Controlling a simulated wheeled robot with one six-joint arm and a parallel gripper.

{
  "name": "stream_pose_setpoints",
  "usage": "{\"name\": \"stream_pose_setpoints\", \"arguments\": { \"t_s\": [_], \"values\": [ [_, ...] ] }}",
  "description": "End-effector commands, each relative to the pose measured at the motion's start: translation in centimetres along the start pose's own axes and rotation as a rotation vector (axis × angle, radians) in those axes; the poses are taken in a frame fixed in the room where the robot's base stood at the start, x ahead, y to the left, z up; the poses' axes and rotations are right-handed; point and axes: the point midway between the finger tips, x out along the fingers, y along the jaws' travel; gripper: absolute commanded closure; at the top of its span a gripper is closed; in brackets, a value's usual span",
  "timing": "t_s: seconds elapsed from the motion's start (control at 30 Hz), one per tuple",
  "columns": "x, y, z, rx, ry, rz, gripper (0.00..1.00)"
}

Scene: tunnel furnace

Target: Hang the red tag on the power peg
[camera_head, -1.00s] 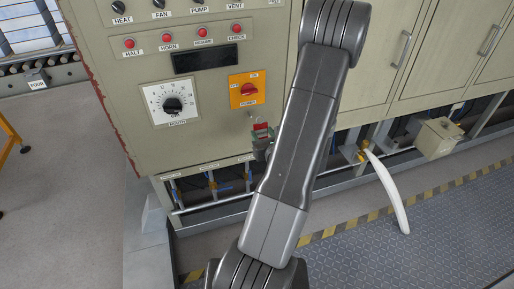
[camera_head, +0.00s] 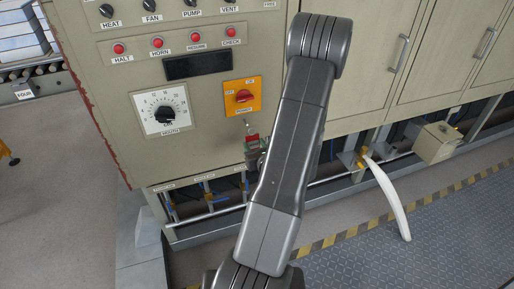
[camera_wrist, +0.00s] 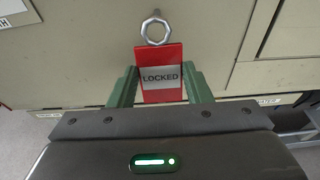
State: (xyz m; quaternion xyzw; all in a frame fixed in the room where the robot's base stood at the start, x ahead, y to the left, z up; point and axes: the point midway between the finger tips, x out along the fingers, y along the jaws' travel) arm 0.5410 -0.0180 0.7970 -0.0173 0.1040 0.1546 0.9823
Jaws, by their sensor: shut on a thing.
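The red tag (camera_wrist: 160,97) carries a grey label reading LOCKED and has a metal ring (camera_wrist: 156,28) at its top. My gripper (camera_wrist: 160,85) is shut on it, with one green finger at each side. The tag hangs upright in front of the beige panel. In the head view the tag (camera_head: 252,138) shows left of my arm, below the orange power switch plate (camera_head: 242,97). A small metallic bit (camera_head: 246,122) shows just under that plate, above the tag. I cannot tell whether it is the power peg or the tag's ring, or whether ring and peg touch.
The control panel (camera_head: 205,133) has red buttons, a dark display (camera_head: 197,65) and a mouth dial (camera_head: 165,114). Closed cabinet doors (camera_head: 435,50) are on the right.

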Motion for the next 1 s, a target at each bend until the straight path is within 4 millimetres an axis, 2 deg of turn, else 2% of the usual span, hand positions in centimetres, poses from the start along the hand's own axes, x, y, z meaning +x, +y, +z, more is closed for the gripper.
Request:
{"name": "stream_pose_setpoints", "arguments": {
  "t_s": [0.9, 1.0],
  "values": [
    [5.5, 0.1, 0.8, 0.001, 0.001, 0.001, 0.77],
    [6.1, 0.0, 0.2, 0.000, -0.001, 0.000, 0.77]
  ]
}}
